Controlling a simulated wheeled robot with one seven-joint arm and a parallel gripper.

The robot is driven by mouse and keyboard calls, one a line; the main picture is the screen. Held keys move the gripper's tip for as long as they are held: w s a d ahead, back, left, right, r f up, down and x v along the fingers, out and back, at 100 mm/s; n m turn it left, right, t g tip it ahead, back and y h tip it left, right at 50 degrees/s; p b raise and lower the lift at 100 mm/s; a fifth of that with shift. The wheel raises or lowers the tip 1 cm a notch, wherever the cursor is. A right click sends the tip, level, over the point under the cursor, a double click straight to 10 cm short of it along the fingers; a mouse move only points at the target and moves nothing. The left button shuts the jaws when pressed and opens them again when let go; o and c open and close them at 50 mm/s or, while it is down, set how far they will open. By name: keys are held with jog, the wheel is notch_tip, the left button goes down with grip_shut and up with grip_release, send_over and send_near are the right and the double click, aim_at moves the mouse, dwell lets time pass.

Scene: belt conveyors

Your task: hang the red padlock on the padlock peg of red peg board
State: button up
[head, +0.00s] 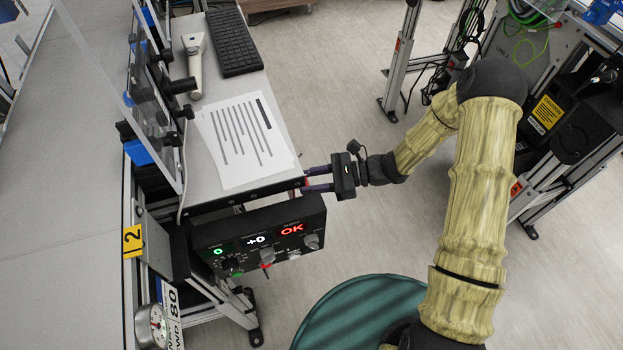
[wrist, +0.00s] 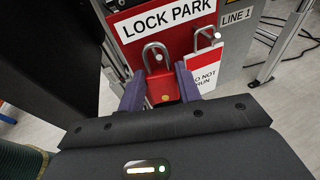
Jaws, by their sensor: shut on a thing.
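The red padlock (wrist: 163,90) is upright between the two purple fingers of my gripper (wrist: 159,84), which is shut on its body. Its grey shackle (wrist: 147,50) points up in front of the red peg board (wrist: 180,42), under the LOCK PARK label. A pale peg tip (wrist: 160,58) shows inside the shackle opening; I cannot tell how far the peg passes through. In the head view my gripper (head: 306,180) reaches left to the desk's end, and the padlock and board are mostly hidden.
A DO NOT RUN tag (wrist: 204,75) hangs by a hook from another peg (wrist: 217,35), close to the right finger. In the head view a control box (head: 262,237) with lit displays stands below my gripper. A paper sheet (head: 243,140) lies on the desk.

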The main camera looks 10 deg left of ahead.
jog(key=o, duration=1.1)
jog(key=p+v, duration=0.1)
jog(key=v, duration=1.6)
jog(key=shift+d+r, duration=0.1)
jog(key=shift+d, duration=0.05)
